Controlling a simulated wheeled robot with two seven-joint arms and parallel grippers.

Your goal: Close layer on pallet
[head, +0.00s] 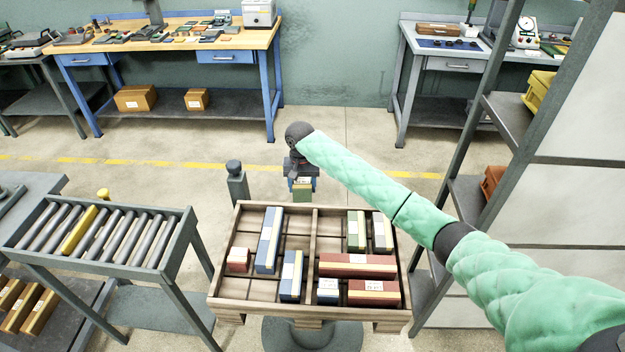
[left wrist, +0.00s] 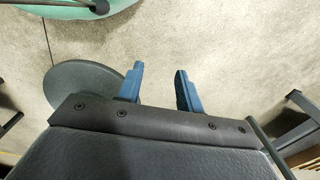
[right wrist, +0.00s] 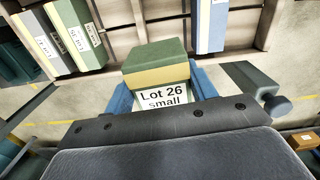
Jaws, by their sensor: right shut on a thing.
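The wooden pallet (head: 225,304) stands low in the middle of the head view, with a central divider and slatted floor. My right gripper (head: 302,183) is shut on a small green box with a yellow band (right wrist: 154,52), labelled "Lot 26 small", held at the pallet's far edge. Left half: a small red box (head: 238,260), a long blue box (head: 269,240) and a shorter blue box (head: 290,276). Right half: a green box (head: 356,230), a grey-yellow box (head: 382,232), two red boxes (head: 357,264) (head: 374,292) and a small blue box (head: 327,290). My left gripper (left wrist: 159,82) is open and empty over bare floor.
A roller conveyor (head: 180,240) carrying a yellow bar stands left of the pallet. A grey post (head: 237,185) stands behind its left corner. A shelf rack (head: 470,160) rises at the right. The pallet's back-left and back-middle cells show bare slats.

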